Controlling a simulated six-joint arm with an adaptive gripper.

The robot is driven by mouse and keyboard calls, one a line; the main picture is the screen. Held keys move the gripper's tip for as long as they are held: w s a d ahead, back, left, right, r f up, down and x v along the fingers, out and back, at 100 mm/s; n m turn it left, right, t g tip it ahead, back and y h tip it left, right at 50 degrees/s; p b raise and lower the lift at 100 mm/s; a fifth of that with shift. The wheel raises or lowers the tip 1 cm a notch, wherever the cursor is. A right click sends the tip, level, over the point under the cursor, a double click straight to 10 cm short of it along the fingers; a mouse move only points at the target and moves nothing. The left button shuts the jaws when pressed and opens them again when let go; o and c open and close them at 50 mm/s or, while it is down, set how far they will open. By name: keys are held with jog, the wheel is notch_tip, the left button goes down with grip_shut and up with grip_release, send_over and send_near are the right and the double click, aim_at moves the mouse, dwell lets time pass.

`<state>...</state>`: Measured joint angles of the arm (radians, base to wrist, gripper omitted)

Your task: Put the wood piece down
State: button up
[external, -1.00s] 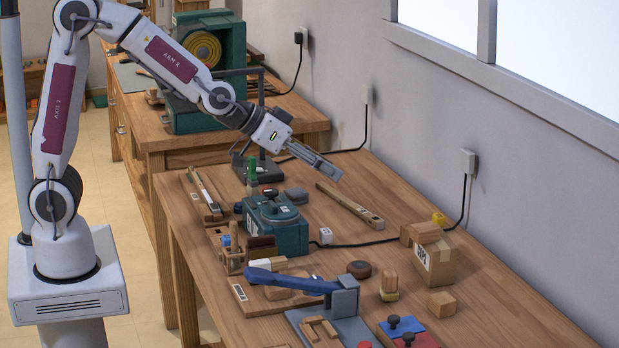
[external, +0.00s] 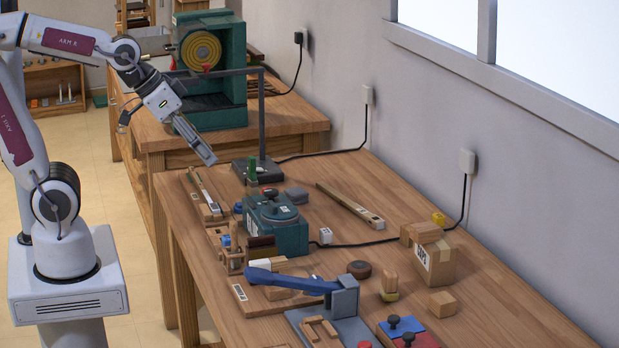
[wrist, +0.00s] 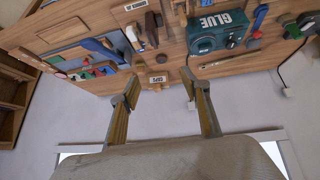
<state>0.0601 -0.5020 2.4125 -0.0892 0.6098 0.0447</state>
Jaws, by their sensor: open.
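My gripper (external: 208,158) is open and empty, in the air above the left edge of the workbench in the external view. In the wrist view its two fingers (wrist: 160,80) stand apart with nothing held between them. The labelled box (wrist: 158,80) shows beyond the fingers in the wrist view. A small wooden block (external: 441,304) lies on the bench in front of the box. I cannot tell which one the task means.
A green glue machine (external: 276,222) stands mid-bench, with a dark post (external: 261,125) behind it near my gripper. A blue-handled tool (external: 292,281) and coloured plates (external: 402,329) fill the front. The wall and its cables border the right side. Bare bench lies at the back right.

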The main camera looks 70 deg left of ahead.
jog(key=s+a+f+g+y, duration=0.1)
jog(key=s+a, duration=0.2)
jog(key=s, duration=0.7)
jog(key=shift+s+a+f+n+g, duration=0.15)
jog(key=shift+s+f+n+g, duration=0.1)
jog(key=shift+n+g, duration=0.05)
jog(key=shift+o, duration=0.4)
dwell(0.9)
jog(key=w+d+f+t+h, duration=0.1)
jog(key=w+d+t, duration=0.25)
jog(key=w, duration=1.25)
jog(key=w+d+f+t, duration=0.15)
jog(key=w+d, duration=0.35)
jog(key=w, duration=1)
jog(key=w+d+f+t, duration=0.2)
jog(key=w+f+t, duration=0.1)
jog(key=w+f, duration=0.4)
jog(key=w+d+f+t+y, duration=0.1)
jog(key=w+d+f+t, duration=0.1)
jog(key=w+f, duration=0.4)
jog(key=shift+w+d+f+t, duration=0.4)
jog(key=shift+d+f, duration=0.3)
jog(key=shift+f, duration=0.65)
